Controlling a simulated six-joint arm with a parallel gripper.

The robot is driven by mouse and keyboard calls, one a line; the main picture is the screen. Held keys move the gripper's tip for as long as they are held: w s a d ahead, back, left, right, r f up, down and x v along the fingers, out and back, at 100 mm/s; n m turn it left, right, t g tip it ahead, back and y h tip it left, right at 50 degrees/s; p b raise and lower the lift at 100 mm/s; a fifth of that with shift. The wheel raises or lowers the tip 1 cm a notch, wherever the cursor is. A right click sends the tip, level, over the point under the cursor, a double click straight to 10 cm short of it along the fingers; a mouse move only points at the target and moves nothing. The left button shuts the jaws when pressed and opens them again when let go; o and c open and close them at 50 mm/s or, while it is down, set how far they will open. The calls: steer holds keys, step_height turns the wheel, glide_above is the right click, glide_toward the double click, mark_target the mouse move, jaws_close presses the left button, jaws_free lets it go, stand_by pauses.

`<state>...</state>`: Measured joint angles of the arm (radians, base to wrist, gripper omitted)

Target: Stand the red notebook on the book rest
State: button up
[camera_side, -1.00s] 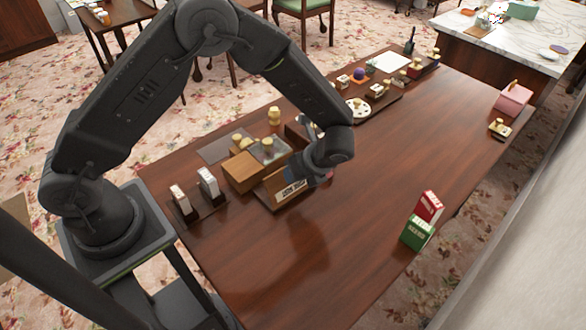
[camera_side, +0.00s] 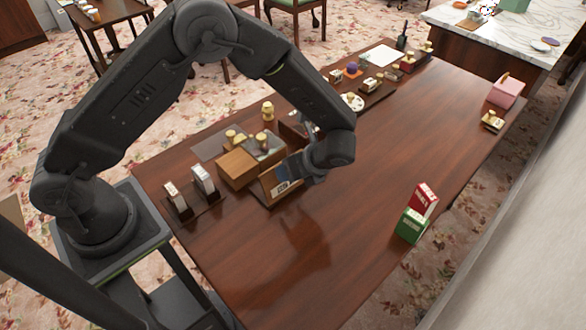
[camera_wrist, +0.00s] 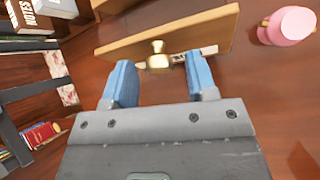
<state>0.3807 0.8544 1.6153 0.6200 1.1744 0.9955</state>
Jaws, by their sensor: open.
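My gripper (camera_wrist: 158,85) is open in the wrist view, its two blue fingers apart on either side of a brass knob (camera_wrist: 157,60). The knob is on a wooden panel (camera_wrist: 190,36), with a pale lettered strip partly showing behind it. In the side view my gripper (camera_side: 296,170) is beside a wooden piece (camera_side: 268,190) on the table; I cannot tell whether this is the book rest. A red item with white lettering (camera_side: 424,197) stands near the right table edge, behind a green one; it may be the red notebook. No finger is closed on anything.
A wooden block (camera_side: 236,169) sits left of my gripper. Two white boxes (camera_side: 204,181) stand on a dark tray farther left. A pink box (camera_side: 505,93) is at the far right. A pink rounded object (camera_wrist: 286,26) shows in the wrist view. The middle right of the table is clear.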

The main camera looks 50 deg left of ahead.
steer(key=v, duration=1.3)
steer(key=shift+d+r, duration=0.25)
steer(key=shift+r, duration=0.05)
steer(key=s+a+r+n+t+h, duration=0.1)
steer(key=s+a+r+n+h, duration=0.3)
steer(key=r, duration=0.3)
steer(key=s+a+r+n+t+h, duration=0.1)
steer(key=s+a+r+n, duration=0.35)
steer(key=r, duration=0.25)
steer(key=s+a+r+n+t+h, duration=0.1)
steer(key=s+a+n+t, duration=0.1)
steer(key=s+n, duration=0.4)
steer(key=s+a+r+n+t+h, duration=0.1)
steer(key=s+a+n+t, duration=0.2)
steer(key=s+n, duration=0.2)
steer(key=shift+s+n+h, duration=0.35)
steer(key=shift+s+h, duration=0.05)
steer(key=shift+s, duration=0.05)
steer(key=shift+o, duration=0.3)
steer(key=shift+a, duration=0.1)
